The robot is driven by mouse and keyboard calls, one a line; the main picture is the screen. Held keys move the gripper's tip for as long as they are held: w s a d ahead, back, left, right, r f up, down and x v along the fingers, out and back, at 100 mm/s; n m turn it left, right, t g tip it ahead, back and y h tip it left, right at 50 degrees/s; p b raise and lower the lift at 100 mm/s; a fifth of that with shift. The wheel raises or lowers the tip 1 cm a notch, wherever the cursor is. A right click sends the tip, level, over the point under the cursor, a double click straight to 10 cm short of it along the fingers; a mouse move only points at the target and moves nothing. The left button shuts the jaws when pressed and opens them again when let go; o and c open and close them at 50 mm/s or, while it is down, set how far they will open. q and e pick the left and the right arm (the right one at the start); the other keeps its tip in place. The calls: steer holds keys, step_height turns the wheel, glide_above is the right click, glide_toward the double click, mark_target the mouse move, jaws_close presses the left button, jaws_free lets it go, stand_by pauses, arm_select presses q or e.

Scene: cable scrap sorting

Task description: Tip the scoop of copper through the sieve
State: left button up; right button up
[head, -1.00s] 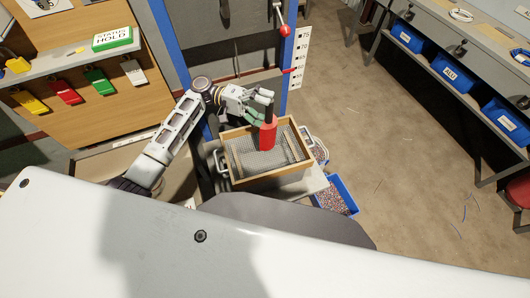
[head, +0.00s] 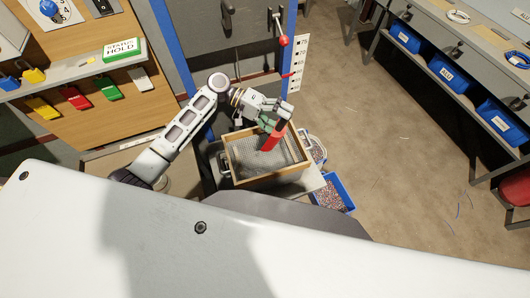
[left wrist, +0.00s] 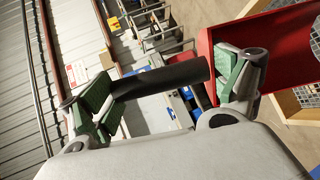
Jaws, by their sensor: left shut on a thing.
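My left gripper (head: 272,119) is shut on the black handle (left wrist: 165,80) of the red scoop (head: 273,138), above the wooden-framed sieve (head: 229,160). The scoop is tilted, its lower end pointing down and left over the grey mesh. In the left wrist view the red scoop (left wrist: 268,45) shows beside the right finger, and part of the sieve (left wrist: 285,101) shows at the right edge. I cannot tell from these views whether copper is still in the scoop or lies on the mesh. My right gripper is not in view.
A shelf with coloured tags and a green-edged sign (head: 121,49) is at the left. Open floor (head: 390,170) lies to the right.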

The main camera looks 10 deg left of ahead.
arm_select(q)
steer(key=shift+d, duration=0.1)
stand_by(0.3)
steer(key=shift+s+d+r+y+p, duration=0.15)
steer(key=shift+d+r+y+p, duration=0.2)
steer(key=shift+d+y+p, duration=0.65)
steer(key=d, duration=0.1)
steer(key=d+y, duration=0.1)
steer(key=d+p, duration=0.1)
steer(key=shift+s+d+r+t+y, duration=0.15)
steer(key=shift+s+r+t+y, duration=0.15)
steer(key=shift+r+t, duration=0.1)
steer(key=shift+d+f, duration=0.1)
steer(key=shift+d, duration=0.05)
steer(key=shift+s+d+f+t+y, duration=0.15)
steer(key=shift+d+f+y, duration=0.25)
steer(key=shift+d+y, duration=0.25)
steer(key=shift+s+d+f+t+y, duration=0.1)
steer(key=shift+d+f+y, duration=0.35)
steer(key=shift+d, duration=0.35)
steer(key=shift+s+d+f+t+y, duration=0.15)
steer(key=shift+d+f+y, duration=0.15)
steer(key=shift+d+y, duration=0.35)
steer(key=shift+d, duration=0.1)
